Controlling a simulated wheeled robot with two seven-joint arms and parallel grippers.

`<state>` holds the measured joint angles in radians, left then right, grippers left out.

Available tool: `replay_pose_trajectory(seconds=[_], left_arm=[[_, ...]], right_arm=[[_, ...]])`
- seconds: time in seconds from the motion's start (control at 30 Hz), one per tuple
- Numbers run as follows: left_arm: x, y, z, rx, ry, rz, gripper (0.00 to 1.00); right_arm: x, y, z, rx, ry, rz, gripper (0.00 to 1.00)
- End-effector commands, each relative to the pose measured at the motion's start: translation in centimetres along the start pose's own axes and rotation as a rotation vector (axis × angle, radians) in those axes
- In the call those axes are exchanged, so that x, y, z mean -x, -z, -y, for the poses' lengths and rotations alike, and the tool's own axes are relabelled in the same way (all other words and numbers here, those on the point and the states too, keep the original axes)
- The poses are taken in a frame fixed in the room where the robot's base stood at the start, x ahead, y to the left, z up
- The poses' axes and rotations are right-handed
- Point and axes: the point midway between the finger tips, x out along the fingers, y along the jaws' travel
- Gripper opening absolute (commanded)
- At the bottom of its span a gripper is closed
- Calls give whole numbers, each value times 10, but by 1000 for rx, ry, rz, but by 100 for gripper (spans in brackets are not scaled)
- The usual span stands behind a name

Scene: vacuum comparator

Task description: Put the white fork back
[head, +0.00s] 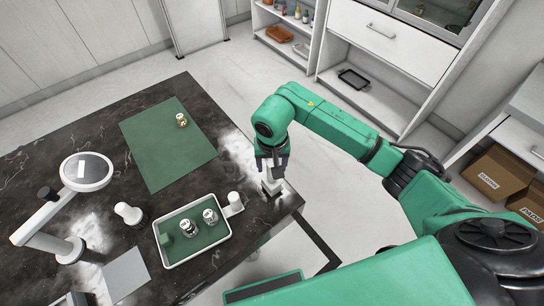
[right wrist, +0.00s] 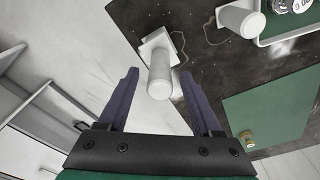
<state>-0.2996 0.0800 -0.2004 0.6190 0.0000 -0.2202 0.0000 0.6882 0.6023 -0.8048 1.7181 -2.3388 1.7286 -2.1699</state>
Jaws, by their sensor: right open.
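My right gripper (head: 271,165) hangs over the table's right corner, above a white upright piece on a small pale square base (head: 271,187). In the right wrist view the open fingers (right wrist: 159,76) point toward this piece, a white cylinder (right wrist: 159,80) with a pale square plate behind it. The cylinder's end lies between the fingertips, apart from both. A similar white cylinder (head: 234,199) stands at the right rim of the white tray (head: 165,239); it also shows in the right wrist view (right wrist: 238,18). No prongs show clearly, so I cannot tell which piece is the fork. My left gripper is out of view.
The tray has a green lining and holds two small labelled pots (head: 210,217). A green mat (head: 165,150) carries a small brass-coloured piece (head: 182,120). A white stand with a round head (head: 86,172) and a white knob (head: 129,213) are at left. Shelves (head: 385,45) stand behind my right arm.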

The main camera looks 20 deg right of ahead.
Motion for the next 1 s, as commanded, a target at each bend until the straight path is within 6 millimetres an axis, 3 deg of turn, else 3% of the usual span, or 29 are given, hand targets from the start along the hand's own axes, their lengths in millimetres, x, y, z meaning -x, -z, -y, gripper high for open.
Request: replay_pose_trajectory(seconds=[0.2, 0.4, 0.9, 1.0], left_arm=[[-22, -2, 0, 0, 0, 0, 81], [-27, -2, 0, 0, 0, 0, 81], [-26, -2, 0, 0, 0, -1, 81], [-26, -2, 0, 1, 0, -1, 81]], right_arm=[[49, 1, 0, 0, 0, -6, 66], [78, 0, 0, 1, 0, -1, 66], [80, -1, 0, 0, 2, 1, 66], [79, -10, 17, -12, 79, 24, 66]])
